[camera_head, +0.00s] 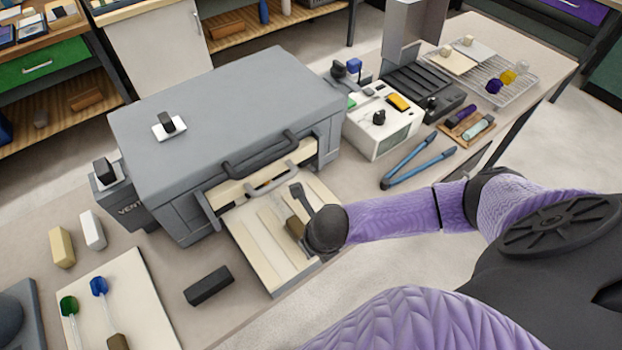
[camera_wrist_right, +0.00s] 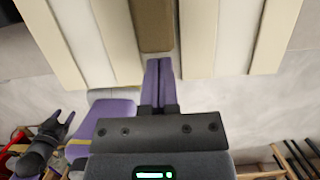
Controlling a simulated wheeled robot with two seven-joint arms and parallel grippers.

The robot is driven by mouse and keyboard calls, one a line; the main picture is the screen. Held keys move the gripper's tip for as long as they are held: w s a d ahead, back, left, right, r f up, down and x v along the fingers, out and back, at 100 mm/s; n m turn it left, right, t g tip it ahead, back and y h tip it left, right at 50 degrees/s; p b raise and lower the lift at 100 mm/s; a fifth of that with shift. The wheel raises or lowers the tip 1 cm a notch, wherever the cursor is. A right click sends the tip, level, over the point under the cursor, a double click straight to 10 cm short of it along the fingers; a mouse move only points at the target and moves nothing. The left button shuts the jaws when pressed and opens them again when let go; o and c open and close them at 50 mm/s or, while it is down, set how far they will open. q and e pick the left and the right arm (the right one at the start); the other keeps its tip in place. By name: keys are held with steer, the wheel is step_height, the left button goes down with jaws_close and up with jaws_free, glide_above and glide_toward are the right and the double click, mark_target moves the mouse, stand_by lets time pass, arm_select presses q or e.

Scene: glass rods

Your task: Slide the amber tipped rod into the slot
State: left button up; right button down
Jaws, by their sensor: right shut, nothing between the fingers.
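A cream slotted tray (camera_head: 270,265) extends from the front opening of the grey box (camera_head: 220,110) in the head view. One rod lies in a slot of the tray; its brown block-like handle (camera_head: 294,228) is toward the near side. Its tip is hidden or too unclear to show amber. In the right wrist view the brown handle (camera_wrist_right: 153,25) lies between the cream ridges. My right gripper (camera_wrist_right: 158,75) is shut and empty, its fingertips close to the near end of the handle; I cannot tell if they touch.
A black block (camera_head: 208,285) lies left of the tray. A board (camera_head: 135,290) at lower left holds green- and blue-tipped rods. Blue-handled tongs (camera_head: 420,165) and a white device (camera_head: 380,130) stand right of the box. The table between tray and tongs is mostly clear.

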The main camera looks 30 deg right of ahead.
mark_target(301, 230)
steer(key=shift+w, duration=0.3)
steer(key=shift+w+a+b, duration=0.2)
steer(key=shift+w+b, duration=0.15)
steer(key=shift+w, duration=1.45)
